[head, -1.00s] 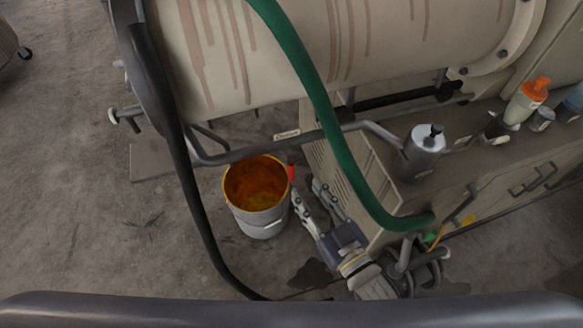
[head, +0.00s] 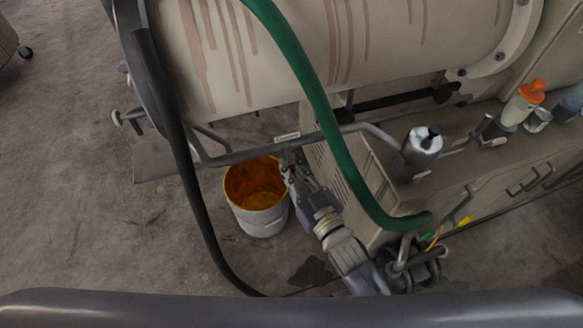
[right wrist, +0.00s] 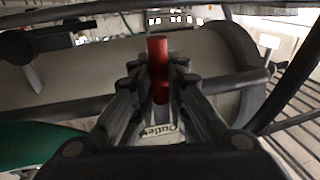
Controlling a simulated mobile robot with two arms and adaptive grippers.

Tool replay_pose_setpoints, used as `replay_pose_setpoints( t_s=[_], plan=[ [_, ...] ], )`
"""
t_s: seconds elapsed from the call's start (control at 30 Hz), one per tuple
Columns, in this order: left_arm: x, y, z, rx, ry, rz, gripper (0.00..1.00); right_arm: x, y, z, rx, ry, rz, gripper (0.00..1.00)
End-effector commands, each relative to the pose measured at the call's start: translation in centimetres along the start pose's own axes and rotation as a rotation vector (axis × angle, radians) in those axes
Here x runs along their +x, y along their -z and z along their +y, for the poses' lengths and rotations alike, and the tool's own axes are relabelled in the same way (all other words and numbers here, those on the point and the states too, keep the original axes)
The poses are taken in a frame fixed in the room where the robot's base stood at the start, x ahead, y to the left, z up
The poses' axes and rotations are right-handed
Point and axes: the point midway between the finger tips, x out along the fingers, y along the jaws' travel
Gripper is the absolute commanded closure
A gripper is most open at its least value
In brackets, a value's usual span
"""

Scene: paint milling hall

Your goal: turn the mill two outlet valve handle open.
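The red valve handle (right wrist: 158,68) stands upright between my right fingertips in the right wrist view. An "Outlet" label (right wrist: 160,132) shows below it, between the fingers. My right gripper (right wrist: 159,78) has both fingers drawn in close against the handle's sides and looks shut on it. In the head view my right gripper (head: 291,163) is under the mill's front pipe, beside the bucket rim, and largely hides the handle. The mill (head: 270,60) is a big cream drum with reddish streaks. My left gripper is not in view.
A bucket (head: 262,221) with orange-brown inside stands on the floor just left of my right gripper. A green hose (head: 322,115) arches over my right arm's side, and a black hose (head: 190,190) hangs left. A cabinet (head: 450,190) with bottles is at right.

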Motion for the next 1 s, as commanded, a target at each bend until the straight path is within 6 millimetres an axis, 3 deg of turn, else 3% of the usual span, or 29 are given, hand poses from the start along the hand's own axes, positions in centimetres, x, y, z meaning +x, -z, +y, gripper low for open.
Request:
replay_pose_setpoints(
  t_s=[0.47,1.0],
  plan=[
    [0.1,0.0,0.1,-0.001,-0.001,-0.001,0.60,0.0,0.0,-0.2,0.047,0.000,0.010,1.00],
    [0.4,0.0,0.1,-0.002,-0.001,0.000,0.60,0.3,0.3,-1.9,0.465,0.000,0.091,1.00]
  ],
)
